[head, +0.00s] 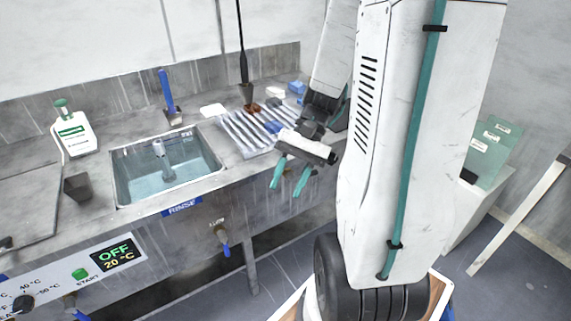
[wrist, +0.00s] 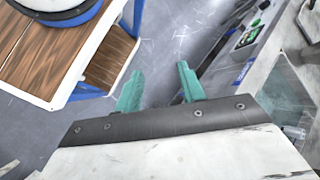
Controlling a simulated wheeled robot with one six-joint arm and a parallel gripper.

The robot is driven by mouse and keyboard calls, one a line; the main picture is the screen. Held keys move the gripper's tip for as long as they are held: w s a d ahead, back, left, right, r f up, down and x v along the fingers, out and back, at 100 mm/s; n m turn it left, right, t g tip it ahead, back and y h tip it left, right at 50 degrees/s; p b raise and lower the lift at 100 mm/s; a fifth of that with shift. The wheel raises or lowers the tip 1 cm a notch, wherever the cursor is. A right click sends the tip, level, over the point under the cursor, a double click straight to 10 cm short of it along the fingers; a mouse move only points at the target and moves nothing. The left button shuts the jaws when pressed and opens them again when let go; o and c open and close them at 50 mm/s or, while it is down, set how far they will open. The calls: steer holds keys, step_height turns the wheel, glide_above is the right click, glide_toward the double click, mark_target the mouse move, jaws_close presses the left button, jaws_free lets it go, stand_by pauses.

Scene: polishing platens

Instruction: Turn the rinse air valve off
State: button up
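The rinse air valve (head: 223,240) is on the front of the bench, below the blue RINSE label (head: 182,207) and to its right. Its blue handle points down, slightly slanted; small lettering above it is too small to read. My gripper (head: 289,183) is open and empty, with two teal fingers apart. In the head view it is above and to the right of the valve, in front of the bench edge. In the wrist view my gripper (wrist: 158,80) has only floor between its fingertips. I cannot make out the valve there.
The rinse sink (head: 168,190) holds water. A panel at left has an OFF display (head: 117,254) and a green START button (head: 80,273). Another blue handle (head: 82,315) is at the bottom left. A ribbed rack (head: 245,135) lies on the bench. A bench leg (head: 250,270) stands right of the valve.

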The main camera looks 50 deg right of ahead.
steer(key=w+d+f+m+t+y, duration=0.35)
steer(key=d+f+m+t, duration=0.35)
steer(key=d+f+t, duration=0.35)
steer(key=m+t+h, duration=0.2)
steer(key=t+h, duration=0.5)
steer(key=h, duration=0.2)
glide_toward(312, 175)
steer(key=d+r+x, duration=0.1)
steer(key=x, duration=0.7)
steer(key=a+f+x, duration=0.1)
steer(key=x, duration=0.2)
jaws_close()
